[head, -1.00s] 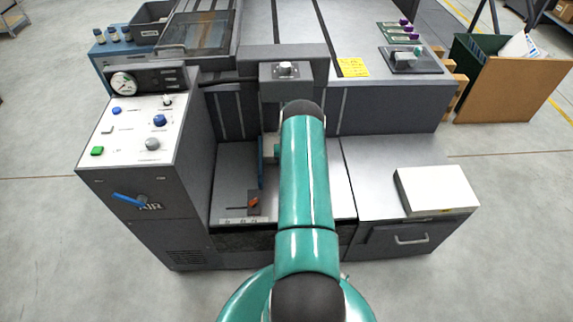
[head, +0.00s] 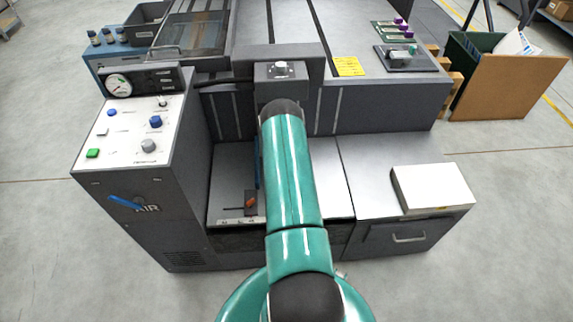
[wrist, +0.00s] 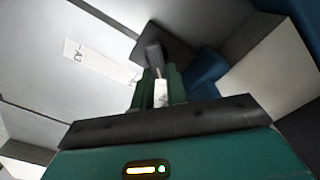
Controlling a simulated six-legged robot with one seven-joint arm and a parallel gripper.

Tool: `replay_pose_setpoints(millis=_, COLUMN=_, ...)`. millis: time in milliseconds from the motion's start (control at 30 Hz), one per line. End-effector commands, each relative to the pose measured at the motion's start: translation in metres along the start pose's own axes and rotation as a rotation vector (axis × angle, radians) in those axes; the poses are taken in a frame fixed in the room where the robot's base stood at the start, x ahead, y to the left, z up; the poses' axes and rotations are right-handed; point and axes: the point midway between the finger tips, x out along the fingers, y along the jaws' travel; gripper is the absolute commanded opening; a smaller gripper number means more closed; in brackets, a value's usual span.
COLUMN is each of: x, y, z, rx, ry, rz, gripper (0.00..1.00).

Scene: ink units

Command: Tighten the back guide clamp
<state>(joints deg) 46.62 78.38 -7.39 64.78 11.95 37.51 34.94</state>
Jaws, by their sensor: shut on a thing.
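In the wrist view, the green fingers of my gripper (wrist: 160,88) are closed together around the end of a dark grey lever, which I take to be the back guide clamp (wrist: 153,55). The lever rises from a dark base plate on the grey metal bed. Its gripped end is partly hidden by the fingers. A blue guide (wrist: 205,82) stands just right of the fingers; its edge also shows in the head view (head: 259,168). In the head view my teal arm hides the gripper and this clamp. Another clamp with an orange lever (head: 250,202) sits at the bed's front.
The grey control panel (head: 130,130) with buttons and a gauge stands left of the bed. A white box (head: 432,188) lies on the right shelf. The machine's dark wall (head: 385,105) rises behind the bed. A printed scale strip (wrist: 92,58) shows on the bed.

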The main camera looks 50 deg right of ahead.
Motion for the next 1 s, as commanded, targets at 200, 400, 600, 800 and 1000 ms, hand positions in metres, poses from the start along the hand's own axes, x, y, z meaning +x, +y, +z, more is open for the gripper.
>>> replay_pose_setpoints(millis=200, x=-0.0008, y=-0.0004, z=-0.0003, rx=0.033, ry=0.002, rz=-0.001, gripper=0.00)
replay_pose_setpoints(millis=400, x=-0.0007, y=-0.0002, z=-0.0003, rx=0.037, ry=0.001, rz=-0.002, gripper=0.00)
replay_pose_setpoints(millis=600, x=-0.0006, y=-0.0002, z=-0.0002, rx=0.036, ry=0.001, rz=-0.001, gripper=0.20)
replay_pose_setpoints(millis=800, x=-0.0003, y=0.0002, z=-0.0001, rx=0.035, ry=0.000, rz=-0.001, gripper=0.24)
replay_pose_setpoints(millis=1000, x=-0.0054, y=0.0001, z=-0.0003, rx=0.035, ry=0.001, rz=-0.001, gripper=0.24)
